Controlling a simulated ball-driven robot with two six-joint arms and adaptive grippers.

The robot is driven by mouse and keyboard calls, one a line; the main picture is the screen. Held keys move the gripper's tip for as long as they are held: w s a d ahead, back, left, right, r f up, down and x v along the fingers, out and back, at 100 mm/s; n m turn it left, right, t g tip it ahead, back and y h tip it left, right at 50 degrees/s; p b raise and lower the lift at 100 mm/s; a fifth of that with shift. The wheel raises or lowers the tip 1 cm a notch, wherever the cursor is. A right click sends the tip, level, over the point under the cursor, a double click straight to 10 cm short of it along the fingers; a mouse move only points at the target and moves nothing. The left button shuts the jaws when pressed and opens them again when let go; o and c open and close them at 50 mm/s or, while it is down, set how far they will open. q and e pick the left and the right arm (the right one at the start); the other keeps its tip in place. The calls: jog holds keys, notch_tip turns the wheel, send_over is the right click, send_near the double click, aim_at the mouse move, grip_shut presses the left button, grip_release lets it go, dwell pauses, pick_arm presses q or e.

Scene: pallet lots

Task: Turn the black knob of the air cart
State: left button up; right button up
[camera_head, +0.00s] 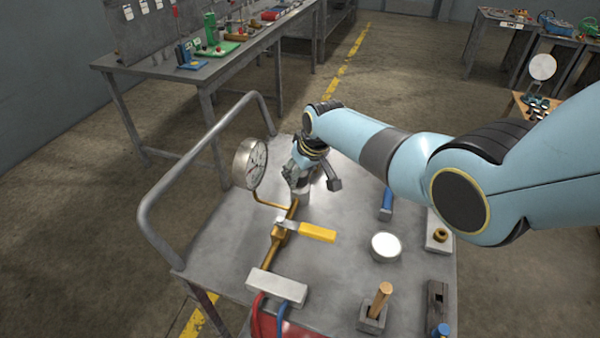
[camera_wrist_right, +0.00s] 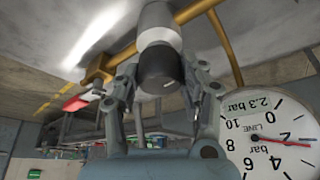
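The black knob (camera_wrist_right: 160,71) caps a grey cylindrical body on the brass pipe (camera_wrist_right: 198,10) in the right wrist view. My right gripper (camera_wrist_right: 160,78) has one finger on each side of the knob. The fingers look spread, with a narrow gap to the knob; contact is not clear. My left gripper is not in view.
A yellow lever (camera_head: 318,232) sits on the pipe nearer me.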

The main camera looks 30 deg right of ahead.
jog(key=c, duration=0.5)
jog(key=shift+o, duration=0.2)
jog(key=shift+m, duration=0.3)
jog(key=shift+m+h+p, duration=0.3)
jog(key=shift+m+h, duration=0.1)
jog(key=shift+m, duration=0.5)
jog(key=m+h, duration=0.1)
jog(key=m, duration=0.1)
jog(key=shift+m, duration=0.4)
jog(key=m+h+b, duration=0.1)
jog(key=m, duration=0.2)
jog(key=shift+f+g+b, duration=0.15)
jog(key=shift+g+b, duration=0.15)
jog(key=shift+g, duration=0.1)
jog(key=shift+m+g+h+b, duration=0.5)
jog(key=shift+m+b, duration=0.45)
jog(key=shift+m, duration=0.85)
